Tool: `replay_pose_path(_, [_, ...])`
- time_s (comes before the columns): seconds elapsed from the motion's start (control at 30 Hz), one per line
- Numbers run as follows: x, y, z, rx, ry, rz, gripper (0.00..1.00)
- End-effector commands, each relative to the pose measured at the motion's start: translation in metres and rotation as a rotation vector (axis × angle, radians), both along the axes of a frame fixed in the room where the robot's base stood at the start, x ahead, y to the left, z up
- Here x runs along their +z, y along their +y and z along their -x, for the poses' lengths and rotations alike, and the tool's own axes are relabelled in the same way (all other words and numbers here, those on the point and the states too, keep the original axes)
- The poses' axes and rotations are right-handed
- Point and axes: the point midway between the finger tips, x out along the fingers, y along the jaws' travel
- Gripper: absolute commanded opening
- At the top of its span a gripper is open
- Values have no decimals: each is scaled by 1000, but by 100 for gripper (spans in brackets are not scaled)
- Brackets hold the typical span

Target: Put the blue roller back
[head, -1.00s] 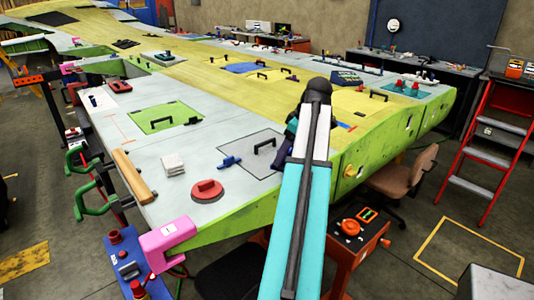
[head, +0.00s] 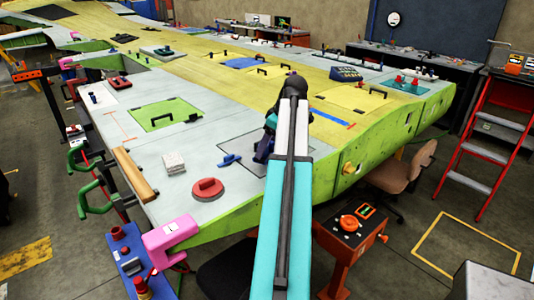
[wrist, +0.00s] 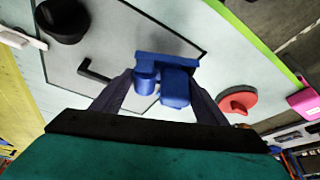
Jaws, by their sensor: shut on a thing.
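My gripper (wrist: 163,80) is shut on the blue roller (wrist: 175,88), which shows between the two dark fingers in the wrist view. A blue bar and short rounded parts are visible there. In the head view my gripper (head: 263,150) is over the grey outlined panel (head: 240,148) near the wing's front end, and my arm hides most of what it holds. A small blue piece (head: 229,160) lies at the panel's left edge, just left of my gripper. Whether part of the blue in the wrist view belongs to this piece, I cannot tell.
A red round knob (head: 207,189) and a white stack (head: 174,163) stand left of the panel. A pink clamp (head: 171,238) grips the wing corner. A black handle (wrist: 95,70) and a black round piece (wrist: 62,18) are close to my gripper.

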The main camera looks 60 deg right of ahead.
Motion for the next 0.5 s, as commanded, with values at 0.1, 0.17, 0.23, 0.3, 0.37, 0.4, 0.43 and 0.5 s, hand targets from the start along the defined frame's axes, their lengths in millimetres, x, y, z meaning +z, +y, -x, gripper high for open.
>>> replay_pose_path(0.1, [-9, 1, 0, -1, 0, -1, 49])
replay_pose_path(0.17, [-16, 2, 1, 1, 0, -2, 49])
replay_pose_path(0.23, [-22, 1, 0, 0, 0, -1, 49])
replay_pose_path(0.3, [-28, 1, 0, 0, 0, -1, 49])
replay_pose_path(0.37, [-31, 1, 0, 1, 0, 0, 49])
replay_pose_path(0.4, [-32, 1, 0, 1, 0, 0, 49])
replay_pose_path(0.43, [-33, 1, 0, 1, 0, 0, 49])
replay_pose_path(0.5, [-34, 0, 0, 1, 0, 0, 49])
